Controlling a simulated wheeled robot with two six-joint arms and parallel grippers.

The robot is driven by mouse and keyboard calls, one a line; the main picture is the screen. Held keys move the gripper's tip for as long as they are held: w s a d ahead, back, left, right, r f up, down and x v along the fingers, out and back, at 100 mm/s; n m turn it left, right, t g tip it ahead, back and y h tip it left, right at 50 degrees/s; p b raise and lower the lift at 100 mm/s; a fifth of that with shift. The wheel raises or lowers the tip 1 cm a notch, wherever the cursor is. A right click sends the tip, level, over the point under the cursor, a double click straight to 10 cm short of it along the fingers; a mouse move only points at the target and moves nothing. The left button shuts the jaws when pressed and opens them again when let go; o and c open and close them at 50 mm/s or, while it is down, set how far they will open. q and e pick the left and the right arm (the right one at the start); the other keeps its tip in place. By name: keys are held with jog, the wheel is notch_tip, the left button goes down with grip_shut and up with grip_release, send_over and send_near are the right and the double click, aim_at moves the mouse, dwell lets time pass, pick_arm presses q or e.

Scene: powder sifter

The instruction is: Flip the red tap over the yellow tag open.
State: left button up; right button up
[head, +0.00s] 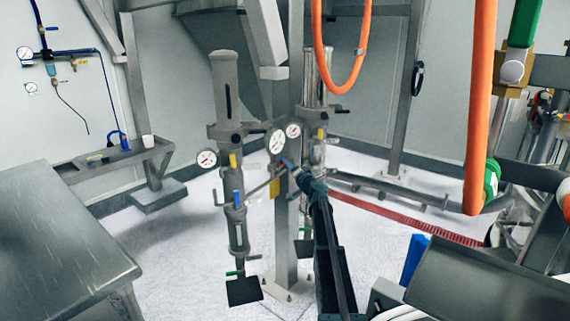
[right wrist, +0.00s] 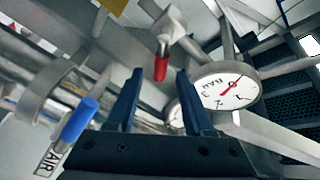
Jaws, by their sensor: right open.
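The red tap (right wrist: 161,66) shows in the right wrist view, a short red handle hanging from a pale metal fitting (right wrist: 169,27). The yellow tag (right wrist: 114,5) is partly cut off at the top edge there. In the head view the yellow tag (head: 275,188) hangs on the central post, just below my right gripper (head: 288,167). My right gripper is open; in its wrist view the fingers (right wrist: 159,82) stand to either side of the red handle's line. I cannot tell whether they touch it. My left gripper is not in view.
A round gauge (right wrist: 223,88) is close to the right finger. A blue handle (right wrist: 80,119) with an AIR label (right wrist: 47,161) lies at lower left. In the head view, grey cylinders (head: 227,90) flank the post, orange hoses (head: 481,100) hang at right, and a metal table (head: 60,240) stands left.

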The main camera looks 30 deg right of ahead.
jog(key=s, duration=0.9)
jog(key=shift+s+a+f+b, duration=0.35)
jog(key=shift+s+f, duration=0.05)
jog(key=shift+w+r, duration=0.1)
jog(key=shift+r, duration=0.05)
jog(key=c, duration=0.4)
jog(key=m+p, duration=0.1)
jog(key=w+r+m+g+p, duration=0.1)
jog(key=m+p, duration=0.1)
jog(key=d+m+y+p, duration=0.1)
jog(key=shift+w+r+m+g+p, duration=0.2)
jog(key=shift+w+m+g+p, duration=0.05)
jog(key=shift+m+g+p, duration=0.1)
grip_shut()
jog(key=shift+w+d+f+m+g+y+p, duration=0.15)
jog(key=shift+d+m+g+p, duration=0.55)
jog(key=shift+m+p, duration=0.9)
jog(key=shift+w+d+f+m+g+y+p, duration=0.1)
jog(key=shift+d+m+g+p, duration=0.65)
jog(key=shift+m, duration=1.55)
jog(key=shift+w+d+f+m+g+y+p, duration=0.15)
jog(key=shift+d+m+g+p, duration=0.5)
jog(key=shift+m+p, duration=1)
